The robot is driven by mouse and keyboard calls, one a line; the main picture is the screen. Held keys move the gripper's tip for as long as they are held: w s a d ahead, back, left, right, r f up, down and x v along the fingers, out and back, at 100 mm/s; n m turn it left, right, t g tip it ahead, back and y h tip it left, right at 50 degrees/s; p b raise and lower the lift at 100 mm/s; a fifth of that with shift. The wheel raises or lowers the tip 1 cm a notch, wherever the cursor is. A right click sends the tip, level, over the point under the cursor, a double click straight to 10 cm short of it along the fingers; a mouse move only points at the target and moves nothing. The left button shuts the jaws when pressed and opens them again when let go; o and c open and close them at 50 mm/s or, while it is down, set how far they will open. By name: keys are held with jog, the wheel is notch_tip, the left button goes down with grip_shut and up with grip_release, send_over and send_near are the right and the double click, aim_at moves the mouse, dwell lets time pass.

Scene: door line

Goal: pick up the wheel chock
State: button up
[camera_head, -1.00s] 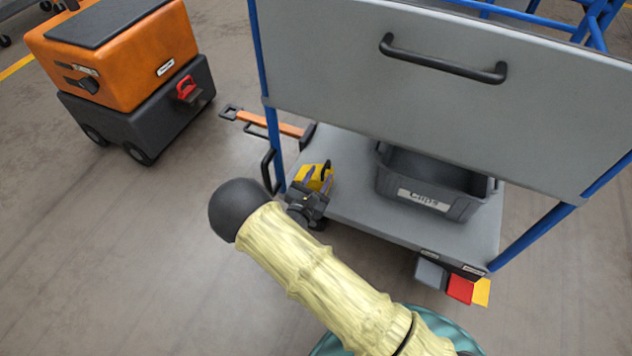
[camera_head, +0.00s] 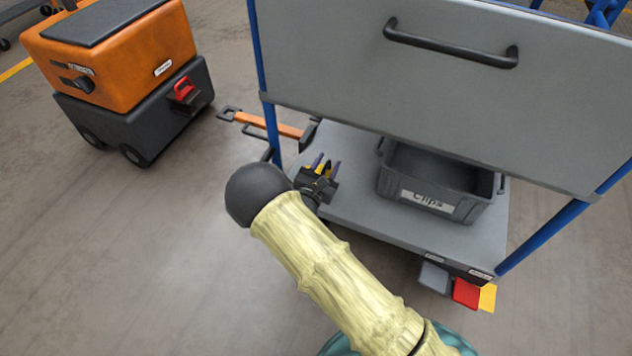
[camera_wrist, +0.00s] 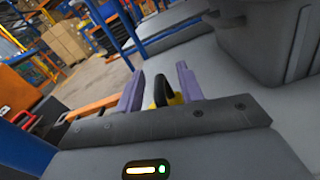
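The wheel chock is a yellow block with a black handle, on the cart's grey lower shelf near its left end. In the head view only a small part of the chock (camera_head: 322,168) shows, because my gripper (camera_head: 327,164) covers it. In the wrist view the chock's black handle (camera_wrist: 161,91) rises between the two purple fingers of my gripper (camera_wrist: 160,78). The fingers are apart, one on each side of the handle, with a visible gap at the left finger. The chock's lower part is hidden behind the gripper body.
A grey bin labelled Clips (camera_head: 435,182) stands on the shelf (camera_head: 365,195) to the right. The cart's upright grey panel (camera_head: 420,85) and blue post (camera_head: 271,120) are close by. An orange bar (camera_head: 262,124) lies left. An orange and black machine (camera_head: 125,75) stands farther left on open floor.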

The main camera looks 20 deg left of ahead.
dwell(0.4)
grip_shut()
dwell(1.3)
